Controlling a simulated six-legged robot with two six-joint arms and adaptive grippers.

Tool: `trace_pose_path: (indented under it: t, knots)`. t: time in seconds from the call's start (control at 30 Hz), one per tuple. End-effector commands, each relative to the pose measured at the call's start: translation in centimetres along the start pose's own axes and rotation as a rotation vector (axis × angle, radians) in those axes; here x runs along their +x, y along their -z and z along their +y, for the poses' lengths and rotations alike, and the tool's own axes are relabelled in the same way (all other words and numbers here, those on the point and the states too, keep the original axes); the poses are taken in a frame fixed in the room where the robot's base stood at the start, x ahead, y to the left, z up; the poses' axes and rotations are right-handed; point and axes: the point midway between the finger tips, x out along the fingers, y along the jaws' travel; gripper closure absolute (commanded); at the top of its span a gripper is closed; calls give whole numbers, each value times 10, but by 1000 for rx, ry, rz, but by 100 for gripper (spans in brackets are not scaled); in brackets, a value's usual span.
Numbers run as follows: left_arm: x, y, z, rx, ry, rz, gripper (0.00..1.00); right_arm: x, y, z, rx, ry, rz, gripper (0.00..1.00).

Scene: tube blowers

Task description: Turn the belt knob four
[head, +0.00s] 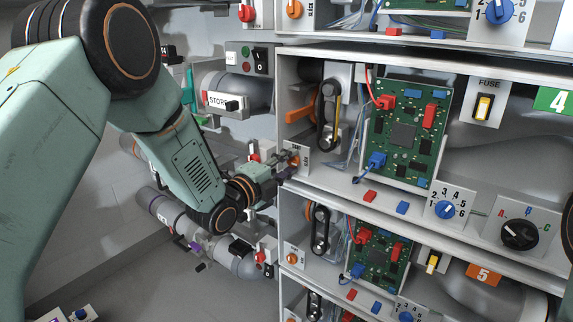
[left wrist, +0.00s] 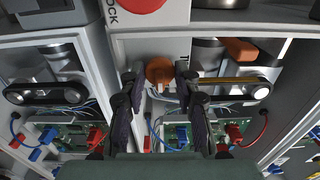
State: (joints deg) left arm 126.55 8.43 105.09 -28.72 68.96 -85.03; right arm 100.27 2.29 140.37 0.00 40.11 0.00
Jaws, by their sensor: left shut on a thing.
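The belt knob four is an orange knob (left wrist: 159,70) on a light panel at the lower left of the bay marked 4. In the left wrist view it sits between the two dark fingers. My left gripper (head: 288,160) reaches this panel from the left in the head view and is shut on the knob, which it partly hides there. The bay's belt (head: 325,118) stands upright just above the knob, with two pulleys; it also shows in the left wrist view (left wrist: 230,85). My right gripper is not in view.
To the right in the bay are a green circuit board (head: 404,132), a blue numbered dial (head: 446,209), a fuse switch (head: 483,106) and a black selector (head: 520,235). Similar bays lie above and below. Tubes and valves (head: 223,105) stand left of the rack, close to my arm.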

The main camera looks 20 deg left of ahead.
Motion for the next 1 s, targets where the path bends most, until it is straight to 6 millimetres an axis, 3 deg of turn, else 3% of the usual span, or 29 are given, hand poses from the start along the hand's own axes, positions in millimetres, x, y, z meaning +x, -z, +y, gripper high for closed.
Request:
trace_pose_path:
  t: [0.4,0.43,0.53,0.83,1.0]
  knots:
    - [1,0,-2,8,4,1,100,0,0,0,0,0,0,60]
    - [1,0,-2,8,4,1,67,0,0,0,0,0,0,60]
    - [1,0,-1,8,3,0,59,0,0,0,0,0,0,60]
    - [-1,0,0,6,1,0,59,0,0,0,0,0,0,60]
    - [-16,-1,0,3,-2,-3,59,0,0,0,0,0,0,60]
